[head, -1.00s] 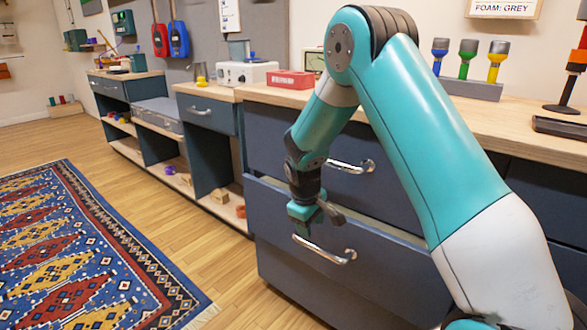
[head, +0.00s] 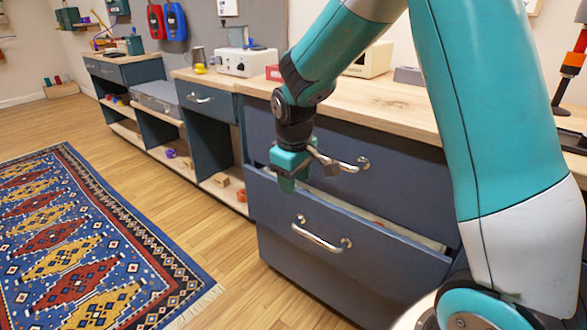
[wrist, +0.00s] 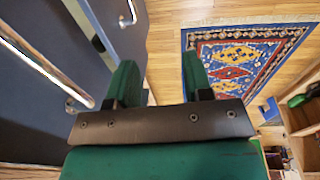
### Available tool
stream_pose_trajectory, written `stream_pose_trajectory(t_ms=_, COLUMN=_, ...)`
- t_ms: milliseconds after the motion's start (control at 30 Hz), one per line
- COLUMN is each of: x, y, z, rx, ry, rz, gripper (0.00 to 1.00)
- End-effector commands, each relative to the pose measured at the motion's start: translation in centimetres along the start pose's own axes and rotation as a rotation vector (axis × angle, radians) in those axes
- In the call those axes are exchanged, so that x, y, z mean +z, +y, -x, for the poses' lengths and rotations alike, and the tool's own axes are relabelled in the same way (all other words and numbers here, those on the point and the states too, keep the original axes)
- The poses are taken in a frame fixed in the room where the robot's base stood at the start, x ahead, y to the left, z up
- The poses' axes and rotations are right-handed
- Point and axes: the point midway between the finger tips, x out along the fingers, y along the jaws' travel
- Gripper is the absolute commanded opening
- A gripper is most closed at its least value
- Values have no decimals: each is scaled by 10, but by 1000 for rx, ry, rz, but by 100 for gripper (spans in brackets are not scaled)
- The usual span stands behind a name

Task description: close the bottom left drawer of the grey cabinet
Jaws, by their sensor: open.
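The grey cabinet, dark blue-grey with a wooden top (head: 380,102), stands in front of me in the head view. Its lower drawer (head: 375,262) is pulled out part way, with a gap along its top edge. A silver bar handle (head: 318,236) is on its front. The drawer above (head: 400,178) looks closed. My gripper (head: 290,180) is open and empty, pointing down near the upper left part of the pulled-out drawer. I cannot tell whether it touches the drawer. In the wrist view my gripper (wrist: 158,80) has its fingers apart, with a handle (wrist: 45,68) to the left.
A patterned blue rug (head: 90,245) lies on the wooden floor to the left. Low shelves (head: 215,160) with small blocks stand beyond the cabinet. A white box device (head: 247,62) sits on the counter. A reddish thing (head: 378,222) shows in the drawer gap.

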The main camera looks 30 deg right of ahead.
Motion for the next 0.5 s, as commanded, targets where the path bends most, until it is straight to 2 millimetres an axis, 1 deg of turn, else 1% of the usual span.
stream_pose_trajectory(t_ms=33, x=0, y=-2, z=5, rx=-3, ry=2, rz=1, gripper=46)
stream_pose_trajectory(t_ms=100, x=1, y=-3, z=7, rx=-6, ry=4, rz=2, gripper=46)
stream_pose_trajectory(t_ms=400, x=1, y=-5, z=7, rx=-9, ry=5, rz=3, gripper=46)
stream_pose_trajectory(t_ms=467, x=1, y=-6, z=8, rx=-10, ry=6, rz=4, gripper=33)
stream_pose_trajectory(t_ms=500, x=2, y=-9, z=11, rx=-15, ry=10, rz=7, gripper=23)
